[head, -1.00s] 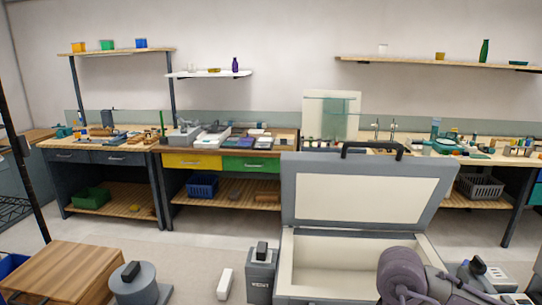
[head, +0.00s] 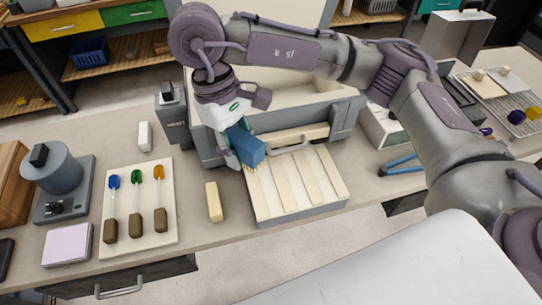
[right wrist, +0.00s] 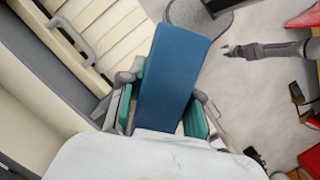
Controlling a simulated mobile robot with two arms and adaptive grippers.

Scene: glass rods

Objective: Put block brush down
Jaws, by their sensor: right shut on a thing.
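The block brush (head: 248,148) is a blue block with pale bristles under it. My right gripper (head: 236,143) is shut on it, above the left end of a slatted cream tray (head: 330,172) in front of the open grey case. I cannot tell whether the bristles touch the tray. In the right wrist view the blue block (right wrist: 174,75) sits between green finger pads of the right gripper (right wrist: 168,105). My left gripper (right wrist: 236,50) shows small at upper right there, its fingers too small to judge. It is outside the head view.
A cream block (head: 213,202) lies left of the tray. Further left is a board (head: 140,238) with glass rods in blue, green and orange. Blue-handled pliers (head: 402,166) lie right of the tray. The open case (head: 345,120) stands behind it. Some bench top is clear near the front edge.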

